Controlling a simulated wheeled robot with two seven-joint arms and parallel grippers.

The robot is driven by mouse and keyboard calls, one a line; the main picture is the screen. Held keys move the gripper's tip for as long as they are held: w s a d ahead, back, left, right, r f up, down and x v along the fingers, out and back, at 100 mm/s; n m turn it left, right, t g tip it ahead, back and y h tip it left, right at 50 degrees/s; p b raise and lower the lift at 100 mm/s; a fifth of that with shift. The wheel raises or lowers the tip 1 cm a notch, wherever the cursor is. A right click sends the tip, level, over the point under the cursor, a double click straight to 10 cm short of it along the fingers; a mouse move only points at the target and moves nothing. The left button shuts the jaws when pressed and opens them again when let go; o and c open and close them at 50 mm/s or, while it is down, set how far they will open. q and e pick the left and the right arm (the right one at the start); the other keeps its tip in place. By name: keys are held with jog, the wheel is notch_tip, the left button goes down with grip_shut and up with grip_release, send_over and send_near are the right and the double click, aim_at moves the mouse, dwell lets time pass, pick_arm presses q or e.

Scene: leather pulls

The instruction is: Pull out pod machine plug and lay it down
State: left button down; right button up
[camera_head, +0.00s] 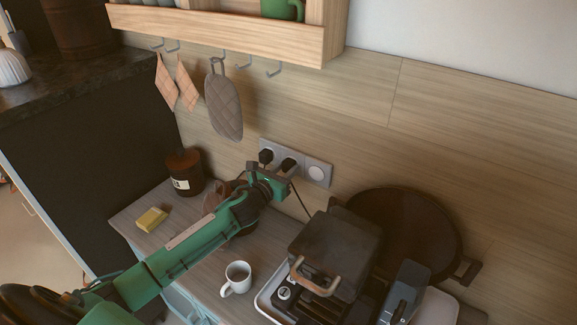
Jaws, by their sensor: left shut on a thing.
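The wall socket strip (318,172) is a grey panel on the wood wall. A black plug (266,156) sits in its left socket. A second black plug (289,164) is at the middle socket, right by my gripper's fingers. A dark cord (300,201) runs down from there toward the counter appliances. My left gripper (273,174) is up at the strip, shut on a plug, seemingly the middle one; its fingers partly hide the contact. I cannot tell whether that plug is fully seated. My right gripper is not in view.
A black appliance with a wooden handle (345,243) and a large dark pan (405,228) stand right of my arm. A white mug (237,277), a yellow block (151,220) and a brown jar (184,172) are on the counter. Bare counter lies around the mug.

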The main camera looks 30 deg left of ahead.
aim_at(286, 170)
pick_arm(q)
jog(key=shift+s+f, duration=0.1)
jog(key=shift+s, duration=0.05)
jog(key=shift+s, duration=0.2)
jog(key=shift+s+a, duration=0.2)
jog(key=shift+s, duration=1.15)
jog(key=shift+s+a, duration=0.2)
jog(key=shift+s, duration=1.1)
